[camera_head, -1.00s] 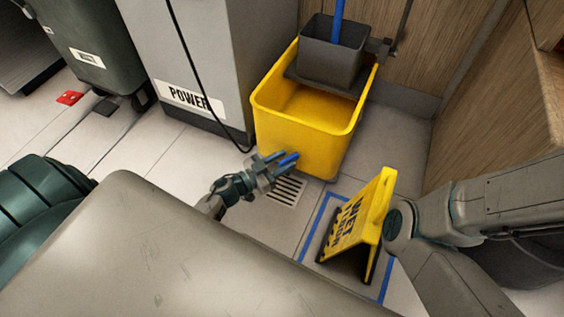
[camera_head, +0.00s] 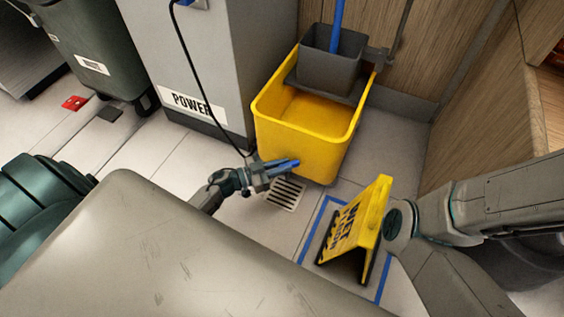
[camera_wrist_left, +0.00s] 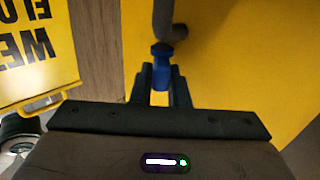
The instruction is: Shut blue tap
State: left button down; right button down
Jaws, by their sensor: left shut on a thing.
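The blue tap shows in the left wrist view (camera_wrist_left: 162,54), joined to a grey pipe (camera_wrist_left: 164,18) in front of the yellow bucket (camera_wrist_left: 225,60). My left gripper (camera_wrist_left: 160,88) is shut on the lower part of the blue tap, with a dark finger on each side. In the head view the left gripper (camera_head: 283,166) is low at the front of the yellow bucket (camera_head: 300,147), above the floor drain. The fingers partly hide the tap there. I cannot tell how far it is turned. My right gripper is not in view.
A yellow wet-floor sign (camera_head: 362,228) stands right of the drain (camera_head: 286,194) inside blue floor tape (camera_head: 310,240). A grey POWER cabinet (camera_head: 200,60) with a hanging cable (camera_head: 195,70) stands left of the bucket. A wooden wall (camera_head: 410,50) is behind.

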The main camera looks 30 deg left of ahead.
pick_arm(q)
jog(key=g+h, duration=0.1)
jog(key=m+g, duration=0.1)
jog(key=m+h, duration=0.1)
jog(key=shift+w+a+g+h, duration=0.25)
jog(key=shift+g+h, duration=0.05)
jog(key=shift+g, duration=0.1)
jog(key=shift+w+m+g+h, duration=0.1)
jog(key=shift+m+g+h, duration=0.8)
jog(key=shift+m+g, duration=0.5)
jog(key=shift+g, duration=0.3)
jog(key=c, duration=1.4)
grip_release()
